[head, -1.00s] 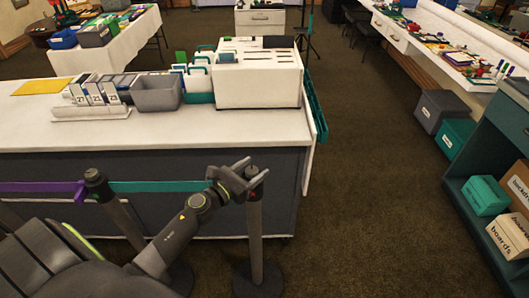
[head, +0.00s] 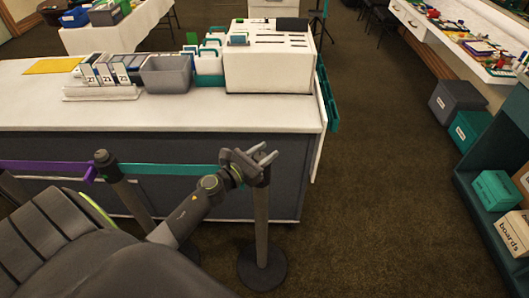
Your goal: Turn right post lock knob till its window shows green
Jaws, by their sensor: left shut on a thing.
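The right post (head: 261,225) stands upright on a round dark base in front of the counter. My left gripper (head: 267,153) is at the top of this post, its two fingers pointing up and to the right. It is shut on the post's lock knob, which is mostly hidden by the fingers. The knob's window and its colour cannot be made out. A teal belt (head: 165,171) runs from the left post (head: 118,178) towards the right post. My right gripper is out of view.
A white-topped counter (head: 190,115) stands just behind the posts, carrying a grey bin (head: 166,75), a white box (head: 268,65) and a card stand. A purple belt (head: 45,166) runs off left. Carpet is clear to the right, before a teal shelf.

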